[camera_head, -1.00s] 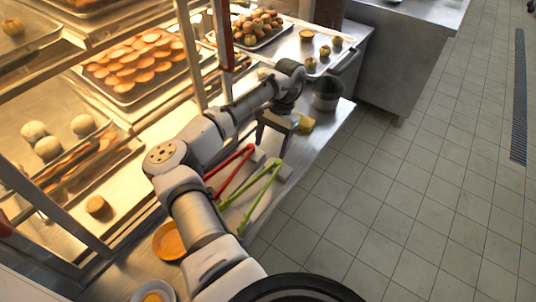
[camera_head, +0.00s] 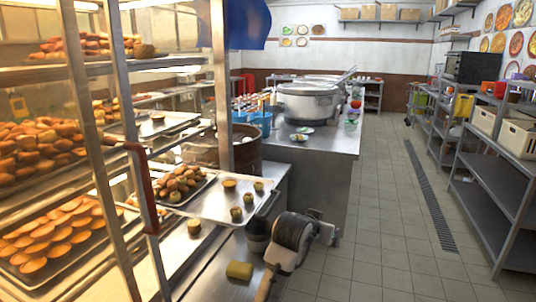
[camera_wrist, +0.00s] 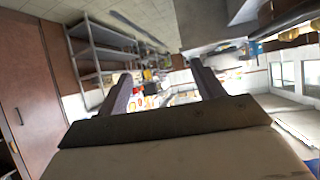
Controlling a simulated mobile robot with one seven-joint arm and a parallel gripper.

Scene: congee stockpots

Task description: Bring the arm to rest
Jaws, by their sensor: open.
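My gripper (camera_wrist: 163,88) shows in the wrist view with its two dark fingers well apart and nothing between them. Through the gap I see a distant, tilted view of the kitchen. In the head view, part of my arm (camera_head: 292,238) rises at the bottom centre, beside the front edge of the metal counter. I cannot make out the fingers there. A yellow sponge (camera_head: 240,270) lies on the counter left of my arm. A dark pot (camera_head: 258,238) stands just behind it.
A glass-front rack of pastry trays (camera_head: 60,235) fills the left. A metal tray (camera_head: 220,203) with pastries juts out behind the pot. A big stockpot (camera_head: 308,103) stands on the farther counter. Shelves (camera_head: 490,185) line the right; the tiled aisle (camera_head: 385,215) between is clear.

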